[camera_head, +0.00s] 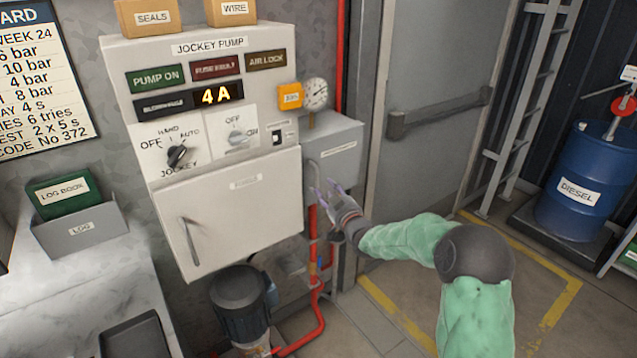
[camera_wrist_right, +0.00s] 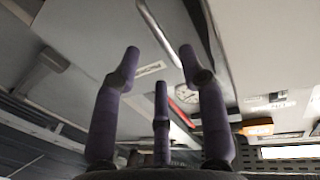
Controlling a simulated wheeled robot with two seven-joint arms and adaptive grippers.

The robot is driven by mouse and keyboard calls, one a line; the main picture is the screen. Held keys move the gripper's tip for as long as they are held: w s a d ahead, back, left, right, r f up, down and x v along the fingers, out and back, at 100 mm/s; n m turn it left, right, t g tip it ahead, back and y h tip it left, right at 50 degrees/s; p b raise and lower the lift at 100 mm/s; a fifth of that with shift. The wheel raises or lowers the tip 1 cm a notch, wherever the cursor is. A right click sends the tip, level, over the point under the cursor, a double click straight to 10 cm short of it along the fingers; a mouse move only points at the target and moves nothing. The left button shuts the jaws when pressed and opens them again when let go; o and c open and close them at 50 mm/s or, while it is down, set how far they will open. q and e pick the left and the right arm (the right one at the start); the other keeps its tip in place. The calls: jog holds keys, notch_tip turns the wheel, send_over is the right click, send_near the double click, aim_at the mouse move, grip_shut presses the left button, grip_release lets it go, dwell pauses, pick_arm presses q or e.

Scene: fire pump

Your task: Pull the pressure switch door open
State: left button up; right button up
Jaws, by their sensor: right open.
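The pressure switch box (camera_head: 345,135) is a small grey cabinet on the right side of the jockey pump panel. Its door faces front, carries a small white label (camera_head: 338,150) and looks shut. A pale bar handle (camera_head: 313,178) runs down the door's left side; in the right wrist view the handle (camera_wrist_right: 155,27) shows as a bar beyond the fingertips. My right gripper (camera_head: 325,189) is open and empty, just in front of the door's lower part. Its purple fingers (camera_wrist_right: 160,62) point at the door, seemingly apart from the handle. My left gripper is out of view.
The jockey pump panel (camera_head: 240,215) with its own handled door adjoins on the left. A pressure gauge (camera_head: 315,94) stands on top of the box. Red pipes (camera_head: 318,310) and a pump motor (camera_head: 240,295) are below. A grey door (camera_head: 425,100) is to the right.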

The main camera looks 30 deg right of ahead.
jog(key=w, duration=0.4)
jog(key=w+b, duration=0.1)
jog(key=w, duration=0.2)
jog(key=shift+d, duration=0.35)
grip_shut()
